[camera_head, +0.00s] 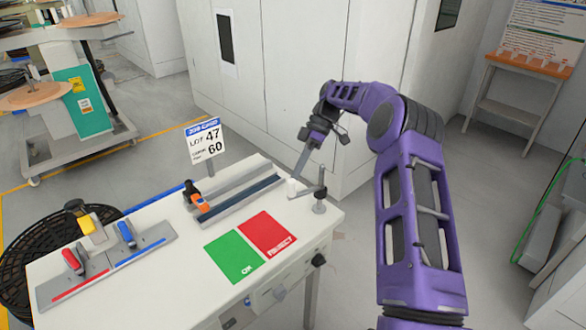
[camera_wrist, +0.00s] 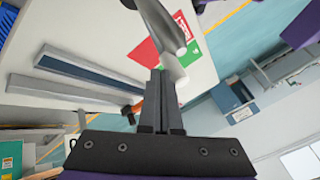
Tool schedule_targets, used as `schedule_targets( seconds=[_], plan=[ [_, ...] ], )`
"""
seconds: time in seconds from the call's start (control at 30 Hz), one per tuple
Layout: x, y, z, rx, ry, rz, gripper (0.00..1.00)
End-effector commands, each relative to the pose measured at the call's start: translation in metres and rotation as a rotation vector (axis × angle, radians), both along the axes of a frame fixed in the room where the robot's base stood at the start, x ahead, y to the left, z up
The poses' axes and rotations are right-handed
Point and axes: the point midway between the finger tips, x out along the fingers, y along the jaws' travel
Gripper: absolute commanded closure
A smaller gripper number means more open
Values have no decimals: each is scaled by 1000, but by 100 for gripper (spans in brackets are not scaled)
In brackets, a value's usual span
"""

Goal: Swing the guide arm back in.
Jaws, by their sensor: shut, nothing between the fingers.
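The guide arm (camera_head: 305,191) is a thin grey bar at the back right corner of the white bench. It runs from an upright post (camera_head: 320,197) to a pale roller (camera_head: 291,188). My gripper (camera_head: 297,174) points down just above the roller end, its fingers together and holding nothing. In the wrist view, the closed fingers (camera_wrist: 159,72) lie right beside the pale roller (camera_wrist: 174,68), with the grey arm (camera_wrist: 160,22) beyond it. I cannot tell whether they touch.
The bench carries a dark-grooved rail (camera_head: 245,198), an orange-and-black tool (camera_head: 196,199), a green OK mat (camera_head: 234,257), a red REJECT mat (camera_head: 267,233), a clamp plate (camera_head: 110,265) and a lot sign (camera_head: 206,141). White cabinets (camera_head: 290,80) stand close behind.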

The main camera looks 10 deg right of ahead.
Motion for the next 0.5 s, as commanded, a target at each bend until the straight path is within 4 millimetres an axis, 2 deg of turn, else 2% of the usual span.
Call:
schedule_targets(
  seconds=[0.27, 0.5],
  plan=[
    [1, -3, 0, -1, 0, -4, 100],
    [3, -14, 1, -1, 1, -5, 100]
  ],
)
